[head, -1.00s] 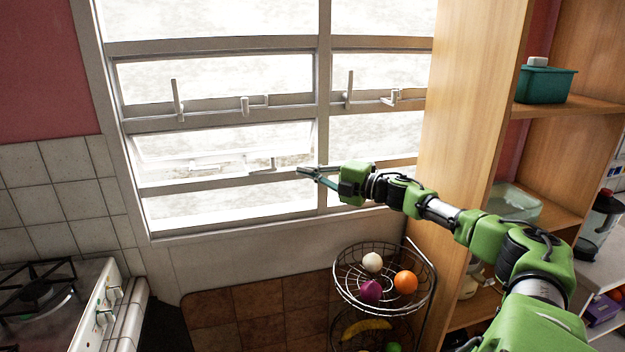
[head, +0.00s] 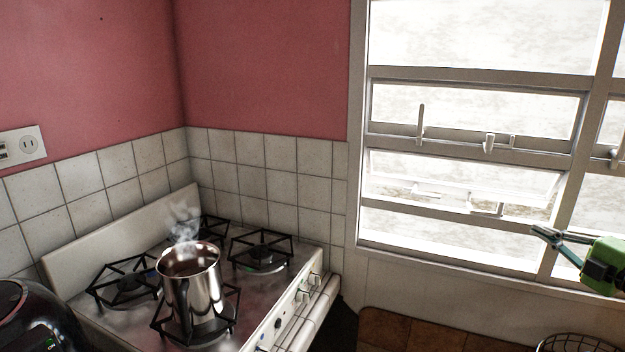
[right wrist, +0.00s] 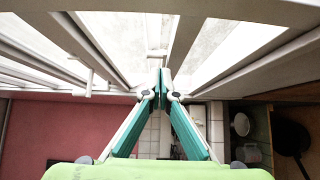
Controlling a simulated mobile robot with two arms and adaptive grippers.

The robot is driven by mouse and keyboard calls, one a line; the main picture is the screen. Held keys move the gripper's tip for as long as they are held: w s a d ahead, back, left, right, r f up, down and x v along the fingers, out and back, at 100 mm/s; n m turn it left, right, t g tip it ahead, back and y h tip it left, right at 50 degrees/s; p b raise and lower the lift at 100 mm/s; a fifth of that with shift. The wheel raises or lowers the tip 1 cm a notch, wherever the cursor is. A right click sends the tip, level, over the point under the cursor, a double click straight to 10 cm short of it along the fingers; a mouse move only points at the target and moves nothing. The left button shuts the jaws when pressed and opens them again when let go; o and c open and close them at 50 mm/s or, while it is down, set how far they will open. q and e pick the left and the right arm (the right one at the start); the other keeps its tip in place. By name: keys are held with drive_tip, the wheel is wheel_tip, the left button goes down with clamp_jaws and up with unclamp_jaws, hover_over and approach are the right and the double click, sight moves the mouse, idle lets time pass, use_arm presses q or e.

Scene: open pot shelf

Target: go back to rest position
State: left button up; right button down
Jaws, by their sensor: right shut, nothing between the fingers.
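My right gripper (head: 549,236) is at the right edge of the head view, in front of the window's lower part. Its green arm runs out of the picture on the right. In the right wrist view its two teal-padded fingers (right wrist: 165,88) meet at the tips, shut with nothing between them. The window frame (right wrist: 185,40) lies just beyond the fingertips in that view. I cannot tell whether they touch it. My left gripper does not show in either view.
A steaming metal pot (head: 190,282) stands on the stove (head: 215,332) at lower left. A dark appliance (head: 35,320) is at the left corner. The window (head: 470,150) has small handles and a tilted pane. A wire basket (head: 580,343) shows at the bottom right.

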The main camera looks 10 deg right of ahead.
drive_tip(key=s+a+f+m+g+h, duration=0.1)
drive_tip(key=s+a+f+m, duration=0.15)
drive_tip(key=a+f, duration=0.55)
drive_tip(key=s+a+f+m+g+h, duration=0.15)
drive_tip(key=a+f+m, duration=0.3)
drive_tip(key=f, duration=0.65)
drive_tip(key=s+a+f+m+g+h, duration=0.1)
drive_tip(key=a+f+m+g+h, duration=0.15)
drive_tip(key=a+f, duration=0.55)
drive_tip(key=s+a+f+m+g, duration=0.3)
drive_tip(key=s+a+f+m, duration=0.2)
drive_tip(key=s+a+f, duration=0.55)
drive_tip(key=s+a+r+m+g+y, duration=0.1)
drive_tip(key=s+a+m+g, duration=0.3)
drive_tip(key=s, duration=0.6)
drive_tip(key=s+a+r+g, duration=0.2)
drive_tip(key=s+a, duration=0.4)
drive_tip(key=s, duration=0.4)
wheel_tip(320, 180, down, 28)
drive_tip(key=s+g, duration=0.1)
drive_tip(key=s+d+f, duration=0.2)
drive_tip(key=s+f, duration=0.5)
drive_tip(key=s, duration=0.1)
drive_tip(key=s+d+f+g, duration=0.1)
drive_tip(key=s+f, duration=0.7)
drive_tip(key=s, duration=0.1)
drive_tip(key=shift+d+g, duration=0.3)
drive_tip(key=shift+d, duration=0.05)
